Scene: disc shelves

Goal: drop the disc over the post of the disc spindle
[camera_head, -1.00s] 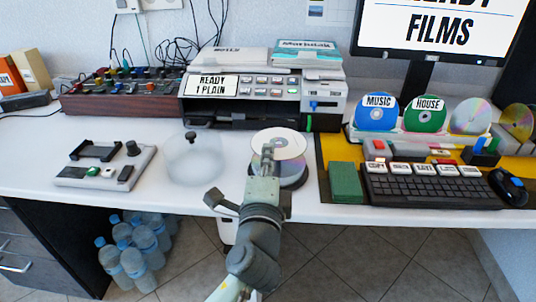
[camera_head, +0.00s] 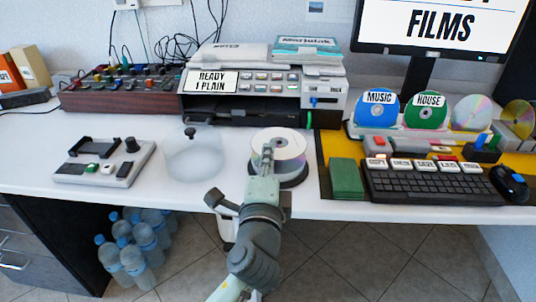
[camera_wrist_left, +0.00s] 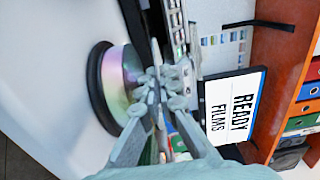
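The disc spindle (camera_head: 287,182) stands on the white desk, with a black base and a thick stack of shiny discs on it. The top disc (camera_head: 292,145) looks level and flush with the stack. In the wrist view the stack's rainbow side (camera_wrist_left: 118,78) and black base (camera_wrist_left: 97,82) show edge-on. My left gripper (camera_head: 267,150) reaches over the stack from the front, its fingertips near the disc's centre. In the wrist view its fingers (camera_wrist_left: 155,80) are close together beside the stack's top. The post is hidden, and whether they hold a disc cannot be told. My right gripper is out of view.
A clear cover with a black knob (camera_head: 190,134) stands left of the spindle. A disc machine (camera_head: 262,98) is behind. A green block (camera_head: 346,179), keyboard (camera_head: 425,184) and a rack with labelled discs (camera_head: 378,112) are at right. A small device (camera_head: 103,162) lies at left.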

